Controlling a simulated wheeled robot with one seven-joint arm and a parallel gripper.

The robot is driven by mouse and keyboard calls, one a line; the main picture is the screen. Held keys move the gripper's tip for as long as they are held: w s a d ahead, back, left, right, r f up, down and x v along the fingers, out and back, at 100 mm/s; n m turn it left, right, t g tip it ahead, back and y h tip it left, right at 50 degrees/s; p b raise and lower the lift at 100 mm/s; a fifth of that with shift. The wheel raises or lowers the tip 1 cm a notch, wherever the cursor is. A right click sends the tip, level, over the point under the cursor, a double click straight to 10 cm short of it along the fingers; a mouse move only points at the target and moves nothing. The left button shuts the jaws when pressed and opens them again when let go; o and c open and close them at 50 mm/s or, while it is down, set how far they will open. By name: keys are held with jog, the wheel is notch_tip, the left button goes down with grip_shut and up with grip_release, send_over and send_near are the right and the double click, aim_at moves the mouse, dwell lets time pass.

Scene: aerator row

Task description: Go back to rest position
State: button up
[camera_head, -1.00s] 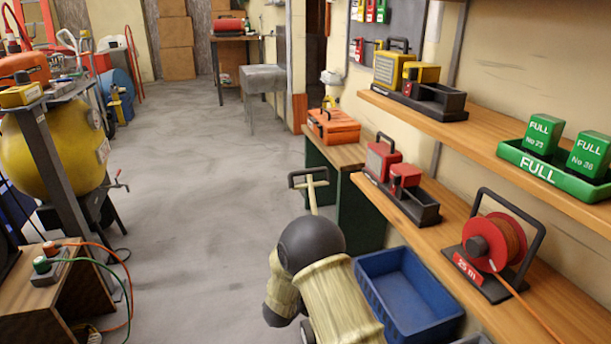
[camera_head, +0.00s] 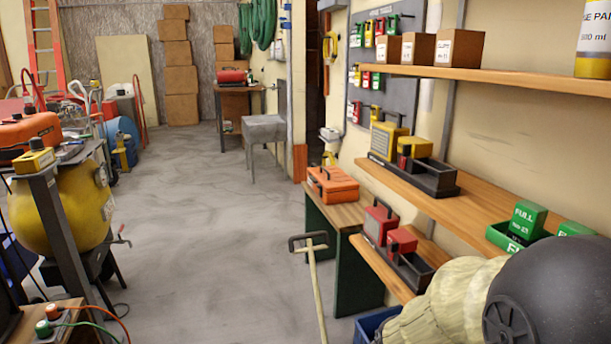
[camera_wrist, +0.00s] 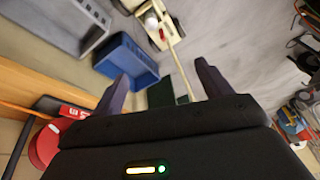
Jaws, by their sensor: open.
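My gripper (camera_wrist: 163,88) shows in the wrist view with its two dark fingers spread wide apart. Nothing is held between them. Beyond the fingers are the grey floor and a blue crate (camera_wrist: 128,62). In the head view my arm fills the lower right corner in front of the shelves, and the gripper itself is out of that view. Only a corner of the blue crate (camera_head: 366,328) shows there beside my arm.
Wooden shelves line the right wall, with a yellow lamp unit (camera_head: 388,140), a red lamp unit (camera_head: 379,222) and a green tray (camera_head: 499,238) close to my arm. A pole with a handle (camera_head: 311,262) stands left of them. A yellow tank (camera_head: 62,205) is at left. The middle floor is clear.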

jog(key=s+d+r+g+p, duration=0.1)
jog(key=s+d+r+p, duration=0.15)
jog(key=s, duration=0.25)
notch_tip(320, 180, up, 37)
jog(key=p, duration=3.6)
jog(key=shift+a+n, duration=0.15)
jog(key=shift+n, duration=0.15)
